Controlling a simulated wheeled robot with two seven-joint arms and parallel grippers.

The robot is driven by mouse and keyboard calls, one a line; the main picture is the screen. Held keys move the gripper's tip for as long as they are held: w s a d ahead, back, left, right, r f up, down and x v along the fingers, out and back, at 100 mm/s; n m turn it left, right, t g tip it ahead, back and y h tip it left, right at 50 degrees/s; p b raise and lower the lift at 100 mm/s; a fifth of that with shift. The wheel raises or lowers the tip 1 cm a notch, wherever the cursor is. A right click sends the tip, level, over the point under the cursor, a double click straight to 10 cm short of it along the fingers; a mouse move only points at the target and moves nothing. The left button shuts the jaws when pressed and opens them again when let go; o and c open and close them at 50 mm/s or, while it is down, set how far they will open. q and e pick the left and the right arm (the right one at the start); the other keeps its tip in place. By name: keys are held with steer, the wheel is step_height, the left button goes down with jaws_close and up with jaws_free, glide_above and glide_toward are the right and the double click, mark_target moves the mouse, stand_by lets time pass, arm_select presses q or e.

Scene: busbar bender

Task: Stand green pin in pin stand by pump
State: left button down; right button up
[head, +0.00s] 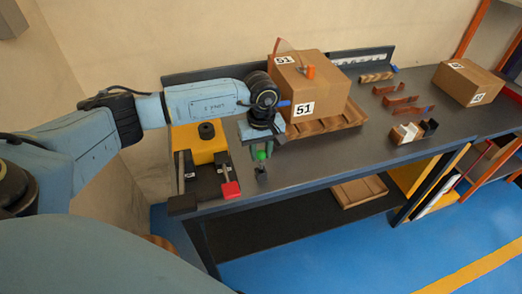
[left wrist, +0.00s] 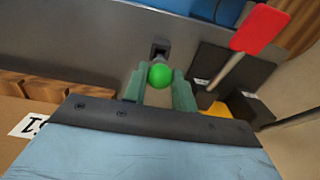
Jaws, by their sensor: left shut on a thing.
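The green pin shows as a bright green ball-shaped head (head: 262,155); in the left wrist view the ball (left wrist: 160,75) sits between my fingertips. My left gripper (head: 263,149) points down at the table's front part and is shut on the pin; it also shows in the left wrist view (left wrist: 159,88). A small dark grey block, which looks like the pin stand (head: 262,174), is just below the ball and shows beyond it in the left wrist view (left wrist: 160,49). The pin's shaft is hidden, so I cannot tell whether it is inside the stand. My right gripper is out of view.
Left of the gripper is a yellow and black unit, apparently the pump (head: 200,145), with a red-ended lever (head: 231,189). A cardboard box (head: 315,90) on a wooden pallet (head: 325,124) stands close behind on the right. Copper-coloured brackets (head: 388,88) lie farther right.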

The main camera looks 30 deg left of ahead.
mark_target(261, 158)
arm_select(q)
steer(key=shift+f+b, duration=1.7)
steer(key=shift+f, duration=0.25)
steer(key=c, duration=1.1)
jaws_free()
steer(key=shift+o, duration=0.2)
steer(key=shift+r, duration=0.35)
step_height(261, 158, up, 12)
steer(key=shift+f, duration=0.2)
steer(key=shift+r, duration=0.55)
steer(key=shift+d+p, duration=0.1)
steer(key=shift+p, duration=0.2)
